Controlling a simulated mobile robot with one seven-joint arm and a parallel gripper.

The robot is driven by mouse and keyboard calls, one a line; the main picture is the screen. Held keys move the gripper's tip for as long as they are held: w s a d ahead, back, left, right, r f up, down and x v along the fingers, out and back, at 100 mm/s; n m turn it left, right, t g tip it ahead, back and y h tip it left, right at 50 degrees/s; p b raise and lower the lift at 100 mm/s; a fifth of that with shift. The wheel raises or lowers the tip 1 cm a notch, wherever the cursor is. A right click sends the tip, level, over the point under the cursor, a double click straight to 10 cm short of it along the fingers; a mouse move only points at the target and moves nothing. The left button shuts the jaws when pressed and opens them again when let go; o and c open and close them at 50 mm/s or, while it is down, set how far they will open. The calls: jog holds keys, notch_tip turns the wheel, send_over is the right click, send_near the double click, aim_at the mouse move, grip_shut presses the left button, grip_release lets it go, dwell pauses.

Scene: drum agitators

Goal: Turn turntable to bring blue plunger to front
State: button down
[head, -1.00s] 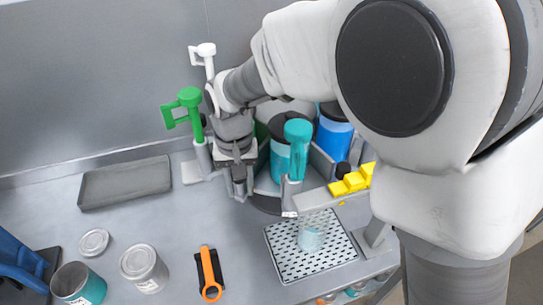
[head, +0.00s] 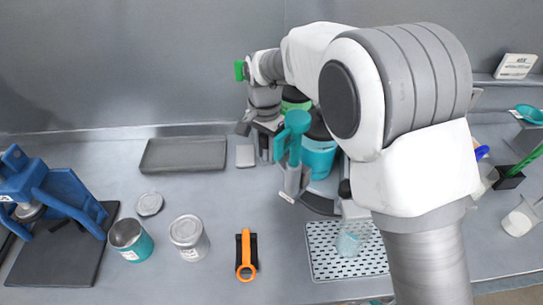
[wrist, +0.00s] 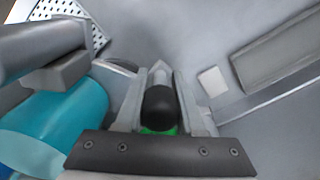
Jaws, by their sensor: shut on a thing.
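The turntable (head: 322,203) carries a teal drum (head: 318,160) and, behind it, a green drum (head: 294,100). A teal plunger (head: 292,136) stands upright at the front left of the teal drum. A green plunger handle (head: 239,70) shows behind my wrist. My gripper (head: 262,140) is at the left side of the turntable, shut on a black knob (wrist: 158,106) with green beneath it. The teal drum also shows in the wrist view (wrist: 50,125). The blue drum is hidden by my arm. A blue piece (head: 481,152) pokes out right of my arm; I cannot tell whether it is the blue plunger.
A perforated tray (head: 325,262) with a clear teal cup lies at the front. A grey tray (head: 183,154) and a small grey block (head: 245,156) lie left of the turntable. Cans, an orange-handled tool (head: 246,257) and a blue press (head: 45,195) stand front left.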

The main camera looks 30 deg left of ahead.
jog(key=w+a+m+p, duration=0.2)
jog(key=w+a+m, duration=0.1)
jog(key=w+a, duration=0.1)
jog(key=shift+a, duration=0.15)
dwell(0.4)
jog(key=shift+w+r, duration=0.1)
jog(key=c, duration=0.8)
grip_release()
notch_tip(320, 180, up, 17)
jog(key=shift+r, duration=0.15)
